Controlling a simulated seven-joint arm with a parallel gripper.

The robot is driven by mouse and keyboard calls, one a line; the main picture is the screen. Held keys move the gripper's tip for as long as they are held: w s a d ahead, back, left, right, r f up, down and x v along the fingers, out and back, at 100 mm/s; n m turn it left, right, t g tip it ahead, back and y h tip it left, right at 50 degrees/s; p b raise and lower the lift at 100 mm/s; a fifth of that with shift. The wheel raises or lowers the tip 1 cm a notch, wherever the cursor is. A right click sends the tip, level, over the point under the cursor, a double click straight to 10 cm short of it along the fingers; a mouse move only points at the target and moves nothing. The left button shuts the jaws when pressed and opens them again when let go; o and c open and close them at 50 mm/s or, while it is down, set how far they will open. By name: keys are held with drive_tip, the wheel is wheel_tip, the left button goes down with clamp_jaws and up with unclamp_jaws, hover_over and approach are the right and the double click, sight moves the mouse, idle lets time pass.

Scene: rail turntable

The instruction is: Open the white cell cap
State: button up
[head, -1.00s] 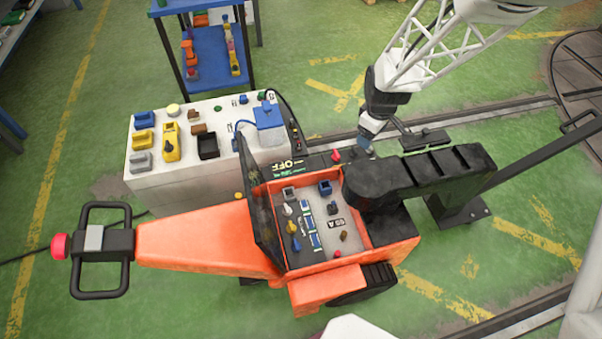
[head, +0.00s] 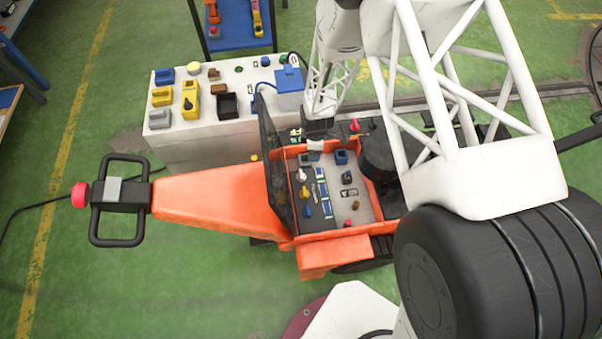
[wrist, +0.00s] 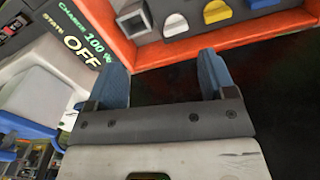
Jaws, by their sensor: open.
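A white, rounded cap (head: 302,175) sits in the open orange compartment (head: 335,247), in a row with yellow and blue ones. In the wrist view the white cap (wrist: 176,25) shows beyond my fingers at the top, between a grey square socket (wrist: 133,20) and a yellow cap (wrist: 216,11). My gripper (wrist: 162,68) is open, its two blue fingers apart with nothing between them. It hangs over a dark surface outside the orange wall (wrist: 185,47), apart from the cap. In the head view my arm hides most of the gripper.
A display (wrist: 84,48) reads "CHARGE 100 %" and "STATE OFF". A dark raised lid (head: 277,165) stands on the compartment's left side. A white bench (head: 200,145) with coloured parts stands behind. A red knob (head: 354,126) rises near the compartment's back edge.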

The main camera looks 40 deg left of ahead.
drive_tip(key=n, duration=0.2)
hover_over(301, 173)
wheel_tip(301, 173, down, 8)
drive_tip(key=shift+s+r, duration=0.1)
drive_tip(key=shift+s, duration=0.05)
drive_tip(key=shift+f, duration=3.9)
drive_tip(key=shift+c, duration=0.4)
drive_tip(key=c, duration=0.9)
drive_tip(key=shift+o, duration=0.2)
